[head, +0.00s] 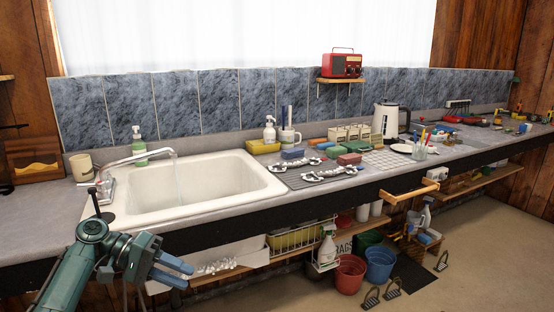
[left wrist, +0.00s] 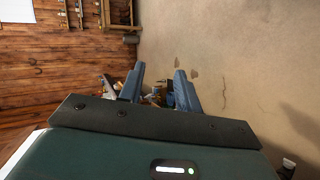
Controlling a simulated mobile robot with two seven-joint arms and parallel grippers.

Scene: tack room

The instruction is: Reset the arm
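My left gripper (head: 172,269) is at the lower left of the head view, in front of the counter edge below the sink. Its two blue fingers point to the right. In the left wrist view the fingers (left wrist: 158,88) stand apart with a gap between them and nothing held. My left arm is bent, with its teal links rising from the bottom edge. My right gripper is in neither view.
A white sink (head: 262,178) with a running tap is set in the grey counter (head: 35,212). Below stand a red bucket (head: 350,274) and a blue bucket (head: 380,264). A wooden handle (head: 409,192) juts from the counter front. The floor (head: 490,275) at right is open.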

